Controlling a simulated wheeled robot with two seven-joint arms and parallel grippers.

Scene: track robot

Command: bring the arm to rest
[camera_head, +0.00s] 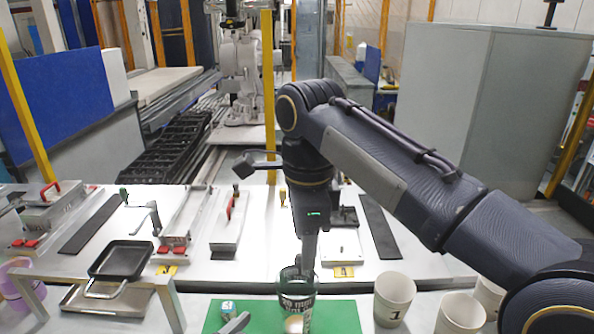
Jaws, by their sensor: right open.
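My right arm comes in from the right and bends down at the middle of the view. My right gripper (307,262) points down at the dark printed cup (297,304) and is open. Its fingertips overlap the cup's rim in the picture; I cannot tell whether they touch it. The cup stands upright on a green mat (345,316) at the front of the table. My left gripper does not show.
White cups (393,299), one marked 1, stand at the right front. A small cube (228,309) and a grey piece (236,323) are left of the cup. A black tray (121,260) and metal fixtures (228,226) occupy the left of the white table (205,273).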

